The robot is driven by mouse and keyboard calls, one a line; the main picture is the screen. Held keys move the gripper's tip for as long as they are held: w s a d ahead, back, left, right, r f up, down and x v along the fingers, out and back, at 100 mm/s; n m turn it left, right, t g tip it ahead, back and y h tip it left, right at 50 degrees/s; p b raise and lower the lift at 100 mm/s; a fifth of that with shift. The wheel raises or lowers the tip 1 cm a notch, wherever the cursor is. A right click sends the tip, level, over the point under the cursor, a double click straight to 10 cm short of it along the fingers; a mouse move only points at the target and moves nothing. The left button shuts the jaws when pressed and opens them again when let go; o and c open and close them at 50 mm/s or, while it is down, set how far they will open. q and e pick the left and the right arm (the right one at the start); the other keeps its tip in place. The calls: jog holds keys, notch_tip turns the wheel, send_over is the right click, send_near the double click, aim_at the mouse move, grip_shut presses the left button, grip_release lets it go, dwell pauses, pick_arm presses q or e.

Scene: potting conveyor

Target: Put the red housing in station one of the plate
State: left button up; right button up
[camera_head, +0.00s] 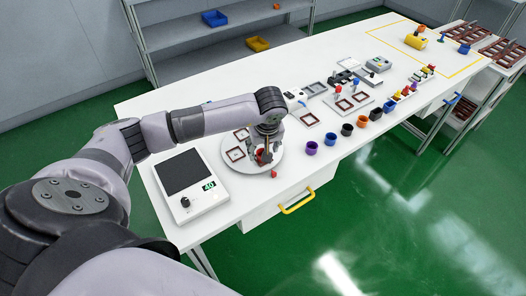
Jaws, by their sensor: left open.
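The plate (250,174) is a round white disc near the left end of the white table. A red part, likely the red housing (262,157), shows between and below the fingers, low at the plate. The gripper hides much of it, so I cannot tell whether it sits fully in a station. My right gripper is not in view.
A small red piece (274,173) is at the plate's front edge. Several coloured cups, such as a purple one (312,148), line the front edge to the right. A drawer with yellow handle (297,202) is below.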

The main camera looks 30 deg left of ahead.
aim_at(265, 168)
pick_arm(q)
jog(key=b+v, duration=0.2)
jog(key=v, duration=0.8)
jog(key=shift+s, duration=0.15)
